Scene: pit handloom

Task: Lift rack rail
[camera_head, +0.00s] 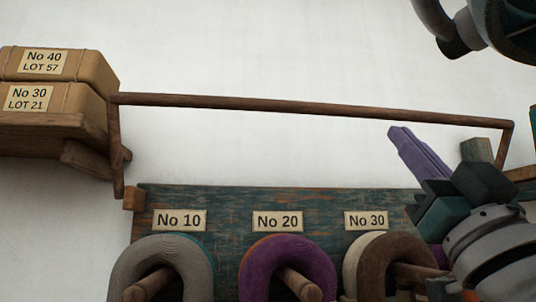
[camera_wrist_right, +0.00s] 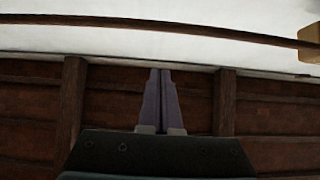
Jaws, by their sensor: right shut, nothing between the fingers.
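The rack rail (camera_head: 300,105) is a thin brown wooden bar across the head view, sloping slightly down to the right. A short wooden arm hangs from each end. The rail also crosses the top of the right wrist view (camera_wrist_right: 160,25). My right gripper (camera_head: 397,131) has purple fingers pressed together, with nothing between them. Its tips point up and left, below the rail in the head view, with a visible gap. In the right wrist view the shut fingertips (camera_wrist_right: 160,72) also appear apart from the rail. My left gripper is not in view.
Wrapped parcels labelled No 40 (camera_head: 85,65) and No 30 (camera_head: 75,103) sit at the rail's left end. Below, a worn blue-green board (camera_head: 240,200) carries grey (camera_head: 130,270), purple (camera_head: 260,265) and brown (camera_head: 375,262) yarn hanks on pegs. White wall shows behind the rail.

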